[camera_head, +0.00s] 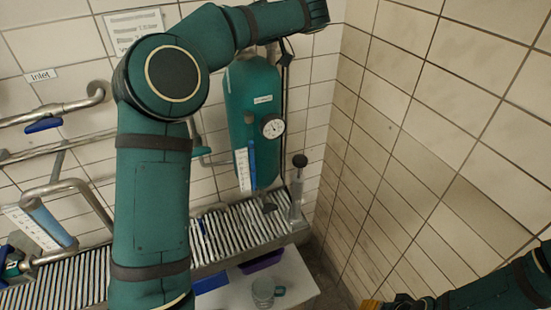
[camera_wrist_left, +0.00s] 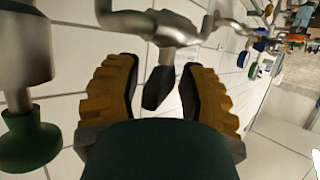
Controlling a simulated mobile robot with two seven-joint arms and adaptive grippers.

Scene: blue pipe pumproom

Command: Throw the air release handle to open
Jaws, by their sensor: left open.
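In the left wrist view a dark, short lever (camera_wrist_left: 158,88), probably the air release handle, hangs from a grey metal valve pipe (camera_wrist_left: 150,25). My left gripper (camera_wrist_left: 159,72) is open, with one ridged brown finger on each side of the lever. I see gaps beside the lever; contact is not visible. In the head view my left arm reaches up over the green tank (camera_head: 252,110), and its gripper does not show there.
A green round knob (camera_wrist_left: 30,140) on a metal fitting is left of the gripper in the wrist view. The tank carries a pressure gauge (camera_head: 273,126). Pipes with a blue lever (camera_head: 43,125) run along the left wall. A glass mug (camera_head: 265,292) stands below; tiled walls meet at right.

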